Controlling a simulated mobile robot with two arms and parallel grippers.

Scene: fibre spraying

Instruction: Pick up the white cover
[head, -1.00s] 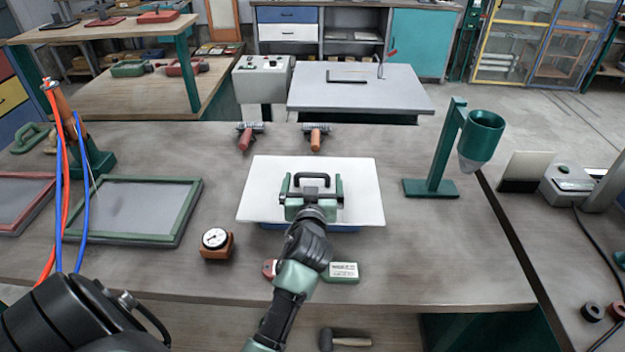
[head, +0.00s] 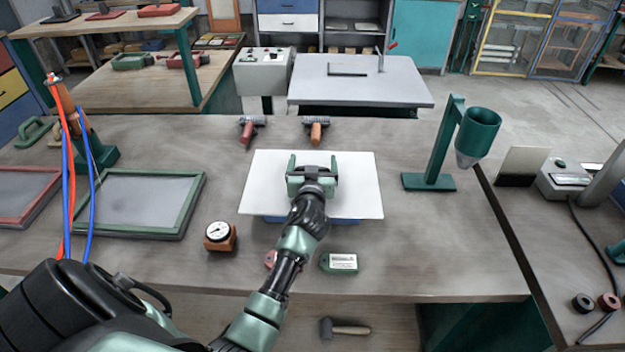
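The white cover (head: 355,180) is a flat white sheet lying on a blue tray (head: 350,221) at the middle of the workbench. Only a little of the tray's blue front edge shows beneath it. My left gripper (head: 312,162) is over the middle of the cover, its two green fingers spread apart and pointing away from me. The cover's black handle is mostly hidden behind the gripper, and I cannot tell whether the fingers touch it. My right gripper is out of view.
Two rollers (head: 316,132) lie behind the cover. A gauge (head: 219,236) and a green labelled box (head: 339,263) are in front. A green-framed screen (head: 140,232) lies left; a green funnel stand (head: 430,182) stands right. Bare bench lies between cover and stand.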

